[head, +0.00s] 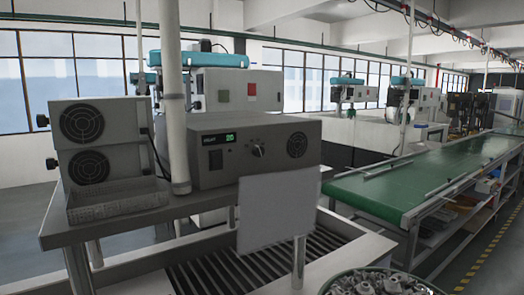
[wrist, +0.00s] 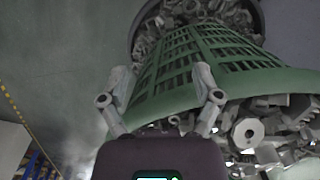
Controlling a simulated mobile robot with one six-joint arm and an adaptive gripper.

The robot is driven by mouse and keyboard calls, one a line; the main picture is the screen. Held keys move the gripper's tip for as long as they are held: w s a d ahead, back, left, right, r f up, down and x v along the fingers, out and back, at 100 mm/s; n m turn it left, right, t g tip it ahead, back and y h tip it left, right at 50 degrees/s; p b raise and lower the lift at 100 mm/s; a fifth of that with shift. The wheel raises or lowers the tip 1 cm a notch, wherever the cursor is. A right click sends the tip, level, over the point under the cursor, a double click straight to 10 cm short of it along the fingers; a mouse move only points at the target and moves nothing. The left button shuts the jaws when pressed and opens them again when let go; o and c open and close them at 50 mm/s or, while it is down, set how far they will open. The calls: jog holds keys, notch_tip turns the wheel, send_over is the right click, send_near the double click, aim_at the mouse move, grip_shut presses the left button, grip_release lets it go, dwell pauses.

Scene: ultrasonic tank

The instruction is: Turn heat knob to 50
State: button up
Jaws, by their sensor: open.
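The heat knob (head: 257,151) is a small dark dial with a pale pointer on the front of a grey control box (head: 210,175) in the head view. Left of it, a small green display (head: 230,138) seems to read 20, with a dark label beside it. A black switch (head: 216,160) is below the display. My gripper (wrist: 163,75) shows in the wrist view with its two fingers spread apart and nothing between them. It points at a green slatted basket, away from the knob. The knob is not in the wrist view.
A green basket (wrist: 190,62) and many grey metal parts (wrist: 250,132) lie below my gripper. A blank grey panel (head: 278,212) stands in front of the box, below the knob. A pale vertical pole (head: 172,90) is at the box's left. A green conveyor (head: 420,180) runs at right.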

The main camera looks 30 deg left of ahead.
jog(key=w+a+r+n+t+y+p, duration=0.25)
jog(key=w+a+r+y+p, duration=0.2)
jog(key=a+r+p, duration=0.6)
jog(key=n+t+y+p, duration=0.2)
jog(key=t+y+p, duration=0.6)
jog(key=p, duration=1.7)
send_near(261, 151)
jog(key=d+f+g+y, duration=0.1)
jog(key=d+g+y, duration=0.2)
jog(key=d, duration=0.1)
jog(key=shift+w+d+m, duration=0.15)
jog(key=shift+w+m, duration=0.05)
jog(key=shift+m, duration=0.05)
jog(key=shift+w, duration=0.1)
jog(key=shift+x, duration=6.9)
jog(key=shift+r, duration=0.1)
grip_shut()
